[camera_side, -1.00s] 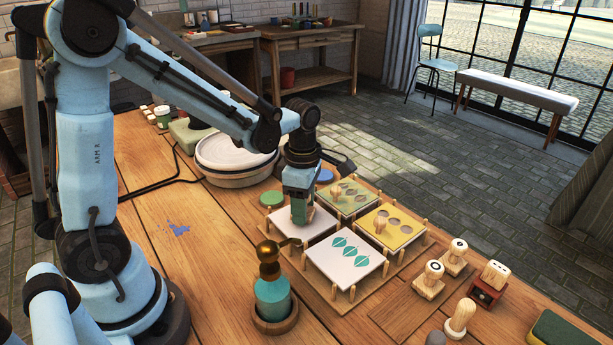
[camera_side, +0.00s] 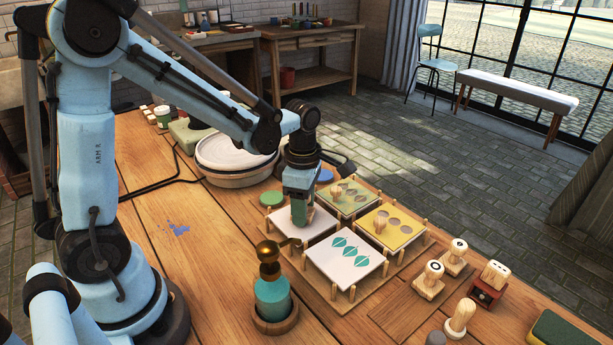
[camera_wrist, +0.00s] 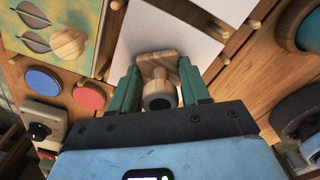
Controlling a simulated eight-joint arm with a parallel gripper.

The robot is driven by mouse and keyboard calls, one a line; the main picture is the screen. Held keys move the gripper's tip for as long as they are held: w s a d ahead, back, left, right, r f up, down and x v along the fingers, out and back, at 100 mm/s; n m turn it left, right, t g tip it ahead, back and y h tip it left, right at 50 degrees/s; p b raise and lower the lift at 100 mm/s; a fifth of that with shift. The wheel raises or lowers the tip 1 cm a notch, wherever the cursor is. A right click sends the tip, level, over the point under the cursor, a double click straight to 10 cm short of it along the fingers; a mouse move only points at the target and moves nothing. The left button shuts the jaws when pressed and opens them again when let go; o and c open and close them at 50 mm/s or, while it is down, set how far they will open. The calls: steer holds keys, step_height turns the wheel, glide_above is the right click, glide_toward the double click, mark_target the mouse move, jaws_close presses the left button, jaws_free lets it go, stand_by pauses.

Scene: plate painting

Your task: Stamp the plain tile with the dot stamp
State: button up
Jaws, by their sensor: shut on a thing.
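The plain tile (camera_side: 322,225) is white and lies in the left bay of the wooden rack (camera_side: 330,292). It also shows in the wrist view (camera_wrist: 190,28), with no mark on its visible part. My gripper (camera_side: 300,212) is over the tile's left part, shut on a wooden stamp. In the wrist view, the green fingers (camera_wrist: 158,90) flank this stamp (camera_wrist: 155,62), which has a wooden base and a round, dark-rimmed end facing the camera. The design is too small to identify. The stamp's underside is hidden, and I cannot tell whether it touches the tile.
A tile with teal leaf prints (camera_side: 345,268), a yellow tile (camera_side: 405,232) and a greenish tile (camera_side: 340,205) occupy the other bays. Upright pegs surround them. A teal bottle (camera_side: 272,300) stands close in front. Several stamps, including a ring-marked one (camera_side: 434,270), stand at right.

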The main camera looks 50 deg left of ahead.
steer(key=shift+r, duration=3.5)
